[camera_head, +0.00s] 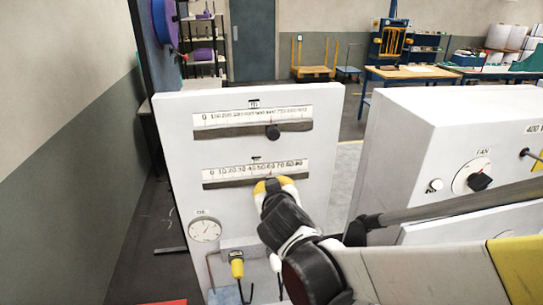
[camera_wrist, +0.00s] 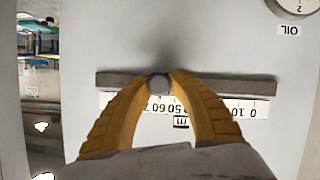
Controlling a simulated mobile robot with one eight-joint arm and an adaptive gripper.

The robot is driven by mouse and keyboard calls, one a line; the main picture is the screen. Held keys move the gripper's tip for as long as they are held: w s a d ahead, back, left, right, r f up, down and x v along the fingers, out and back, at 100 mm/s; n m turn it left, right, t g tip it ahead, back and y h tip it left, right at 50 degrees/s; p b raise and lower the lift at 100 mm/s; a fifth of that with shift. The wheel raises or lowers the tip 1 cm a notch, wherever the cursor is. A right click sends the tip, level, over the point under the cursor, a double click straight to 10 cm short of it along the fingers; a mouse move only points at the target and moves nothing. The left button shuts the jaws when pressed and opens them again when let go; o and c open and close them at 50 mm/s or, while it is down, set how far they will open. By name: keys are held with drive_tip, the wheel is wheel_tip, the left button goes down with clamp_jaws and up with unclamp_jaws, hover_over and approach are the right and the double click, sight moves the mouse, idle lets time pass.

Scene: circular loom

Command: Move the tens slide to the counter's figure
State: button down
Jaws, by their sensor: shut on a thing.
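The tens slide is the lower slot and scale (camera_head: 225,174) on the white panel, printed 0 to 90. Its round grey knob (camera_wrist: 158,84) shows between my fingertips in the wrist view, where the scale (camera_wrist: 235,107) appears upside down. My gripper (camera_head: 272,186) is shut on this knob, with a yellow finger on either side. The knob stands around the 60 mark; the exact reading is not clear. I can make out no counter figure in either view.
Above is the hundreds scale (camera_head: 225,117) with its black knob (camera_head: 273,132) right of the middle. An oil gauge (camera_head: 205,229) and a yellow-handled fitting (camera_head: 237,264) are lower on the panel. A white cabinet with a fan dial (camera_head: 472,176) stands to the right.

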drive_tip(key=shift+d, duration=0.15)
drive_tip(key=c, duration=1.2)
unclamp_jaws()
drive_tip(key=shift+o, duration=0.2)
drive_tip(key=shift+s, duration=0.1)
drive_tip(key=v, duration=1.1)
drive_tip(key=shift+s+r, duration=0.15)
drive_tip(key=shift+s, duration=0.2)
